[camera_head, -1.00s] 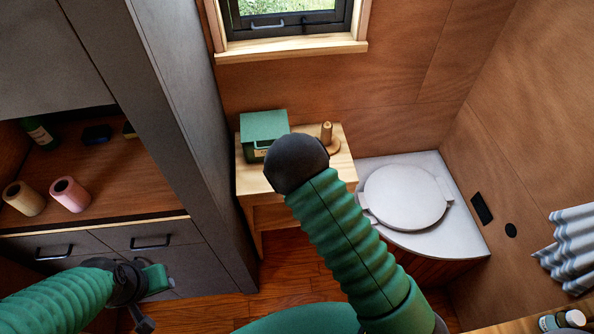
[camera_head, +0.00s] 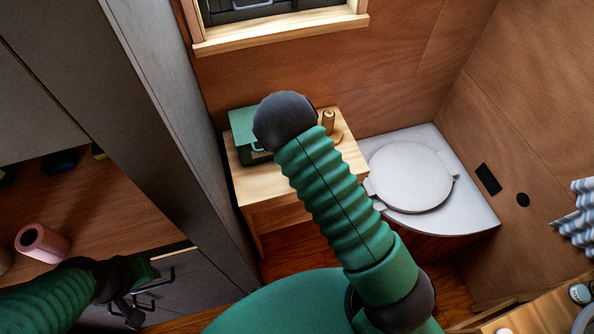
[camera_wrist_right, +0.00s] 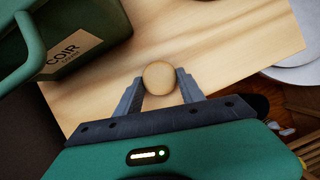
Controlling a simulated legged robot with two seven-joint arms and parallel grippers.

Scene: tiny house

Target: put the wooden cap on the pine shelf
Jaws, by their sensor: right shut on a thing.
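The wooden cap (camera_wrist_right: 159,77) is a small round pale-wood piece held between the two grey fingers of my right gripper (camera_wrist_right: 160,85) in the right wrist view. The pine shelf (camera_head: 262,187) stands against the back wall, and its pale top (camera_wrist_right: 225,40) lies below the cap in the wrist view. I cannot tell whether the cap touches it. In the head view my right arm hides the right gripper and the cap. My left gripper (camera_head: 132,308) is at the lower left by the drawer fronts, dark and small; its jaws are unclear.
A green coir box (camera_head: 242,130) stands at the shelf's left; it also shows in the wrist view (camera_wrist_right: 85,35). A round white lid (camera_head: 410,177) lies to the right. A grey cabinet (camera_head: 150,90) flanks the left.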

